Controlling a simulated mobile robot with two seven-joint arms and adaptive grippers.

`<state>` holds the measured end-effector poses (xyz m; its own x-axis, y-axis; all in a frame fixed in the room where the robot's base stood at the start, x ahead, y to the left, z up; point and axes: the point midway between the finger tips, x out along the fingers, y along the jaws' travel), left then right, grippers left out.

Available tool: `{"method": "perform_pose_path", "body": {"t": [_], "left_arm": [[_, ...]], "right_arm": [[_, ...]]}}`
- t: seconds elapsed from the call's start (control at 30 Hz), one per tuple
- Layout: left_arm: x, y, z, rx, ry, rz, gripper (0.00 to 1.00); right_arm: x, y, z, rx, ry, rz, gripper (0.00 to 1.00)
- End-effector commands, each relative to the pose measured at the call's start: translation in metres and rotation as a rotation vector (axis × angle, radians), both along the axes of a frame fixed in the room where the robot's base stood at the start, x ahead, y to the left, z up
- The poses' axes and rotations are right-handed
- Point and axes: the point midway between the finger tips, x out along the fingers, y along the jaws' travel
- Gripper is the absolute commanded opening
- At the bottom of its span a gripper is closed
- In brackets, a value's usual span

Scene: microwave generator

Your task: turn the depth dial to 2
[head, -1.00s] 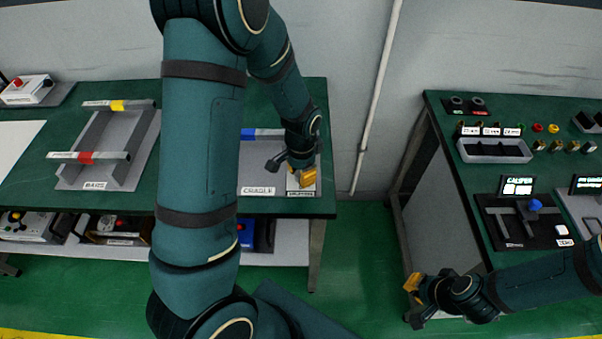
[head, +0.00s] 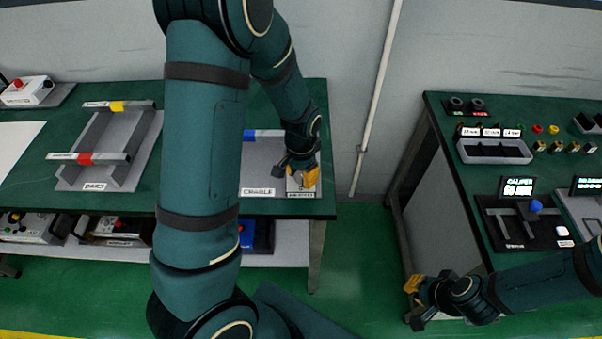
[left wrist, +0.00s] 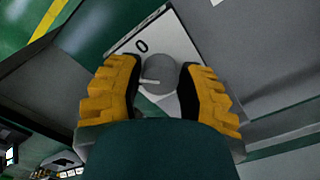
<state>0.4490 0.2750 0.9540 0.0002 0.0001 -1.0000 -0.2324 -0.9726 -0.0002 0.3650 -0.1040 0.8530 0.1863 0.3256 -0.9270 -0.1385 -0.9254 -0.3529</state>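The depth dial (left wrist: 160,75) is a round grey knob with a white pointer line, on a light plate with a printed "0" (left wrist: 141,46) in the left wrist view. My left gripper (left wrist: 158,82) has its two yellow-padded fingers apart, one on each side of the knob. I cannot tell whether they touch it. In the head view, my left gripper (head: 298,176) is low over the small labelled plate (head: 301,194) at the right end of the left bench, and hides the dial. My right gripper (head: 415,300) is open and empty, away from the dial.
The grey cradle plate (head: 257,178) lies just left of the dial plate, with a blue-marked bar (head: 262,133) behind it. The left bench (head: 325,150) ends close to the right. A second bench (head: 462,190) with a caliper station stands across the gap.

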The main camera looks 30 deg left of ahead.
Motion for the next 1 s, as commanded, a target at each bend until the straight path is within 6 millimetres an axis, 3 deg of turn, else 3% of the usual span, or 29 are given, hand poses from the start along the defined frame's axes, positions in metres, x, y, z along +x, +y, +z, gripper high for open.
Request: {"method": "perform_pose_path", "body": {"t": [0.03, 0.07, 0.47, 1.0], "left_arm": [[0.000, 0.000, 0.000, 0.000, 0.000, 0.000, 0.58], [0.000, 0.000, 0.000, 0.000, 0.000, 0.000, 0.66], [0.001, 0.000, 0.005, 0.000, -0.002, -0.001, 0.66], [0.001, 0.000, 0.101, -0.001, -0.005, 0.000, 0.66]], "right_arm": [[0.000, 0.000, 0.000, 0.000, 0.000, 0.000, 0.00], [0.000, 0.000, 0.000, 0.000, 0.000, 0.000, 0.00], [0.000, 0.000, 0.000, 0.000, 0.000, 0.000, 0.00], [0.000, 0.000, 0.000, 0.000, 0.000, 0.000, 0.00]]}}
